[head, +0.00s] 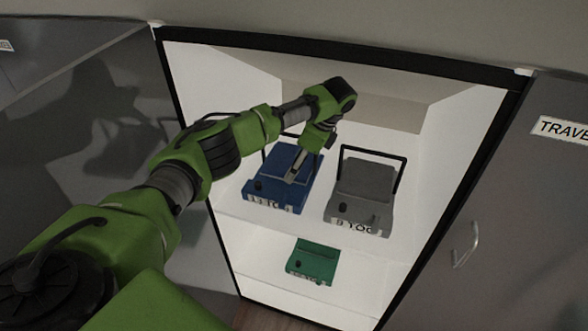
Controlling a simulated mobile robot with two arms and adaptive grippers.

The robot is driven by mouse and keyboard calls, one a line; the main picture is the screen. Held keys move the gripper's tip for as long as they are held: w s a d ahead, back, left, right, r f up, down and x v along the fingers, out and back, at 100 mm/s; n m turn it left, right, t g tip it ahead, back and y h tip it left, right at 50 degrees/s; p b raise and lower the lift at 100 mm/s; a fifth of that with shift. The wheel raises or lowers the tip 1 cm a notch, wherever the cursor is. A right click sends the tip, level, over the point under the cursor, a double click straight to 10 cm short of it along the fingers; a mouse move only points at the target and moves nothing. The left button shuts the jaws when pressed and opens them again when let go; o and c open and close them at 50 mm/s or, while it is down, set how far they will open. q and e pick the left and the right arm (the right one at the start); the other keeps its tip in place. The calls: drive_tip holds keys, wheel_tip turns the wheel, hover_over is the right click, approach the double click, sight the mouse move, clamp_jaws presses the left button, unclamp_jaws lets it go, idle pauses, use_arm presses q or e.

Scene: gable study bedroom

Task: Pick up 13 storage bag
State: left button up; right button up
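A blue storage bag (270,181) with a dark handle stands at the left of the upper shelf in the open white cabinet. Its front label is small and seems to begin with 1; I cannot read it surely as 13. My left arm reaches in from the left. My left gripper (293,177) points down at the top of the blue bag and covers part of it and its handle. I cannot tell whether it touches the bag or whether its fingers are open or shut. My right gripper is not in view.
A grey bag (362,192) with a raised black handle stands right of the blue one. A green bag (312,261) sits on the lower shelf. Dark cabinet edges (340,55) frame the opening; a grey door (520,200) labelled TRAVE is at right.

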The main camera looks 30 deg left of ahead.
use_arm(q)
approach(273, 191)
wheel_tip(273, 191, down, 2)
drive_tip(key=shift+d+f+p, duration=0.1)
drive_tip(key=shift+p, duration=0.2)
drive_tip(key=x, duration=0.2)
drive_tip(key=shift+s+a+f+p, duration=0.2)
drive_tip(key=shift+a+f+p, duration=0.05)
drive_tip(key=shift+a+p, duration=0.15)
drive_tip(key=x, duration=0.3)
drive_tip(key=shift+s+a+f, duration=0.1)
drive_tip(key=shift+a+f, duration=0.1)
drive_tip(key=shift+a, duration=0.05)
drive_tip(key=shift+f, duration=0.15)
drive_tip(key=c, duration=1.6)
clamp_jaws()
drive_tip(key=shift+a, duration=0.1)
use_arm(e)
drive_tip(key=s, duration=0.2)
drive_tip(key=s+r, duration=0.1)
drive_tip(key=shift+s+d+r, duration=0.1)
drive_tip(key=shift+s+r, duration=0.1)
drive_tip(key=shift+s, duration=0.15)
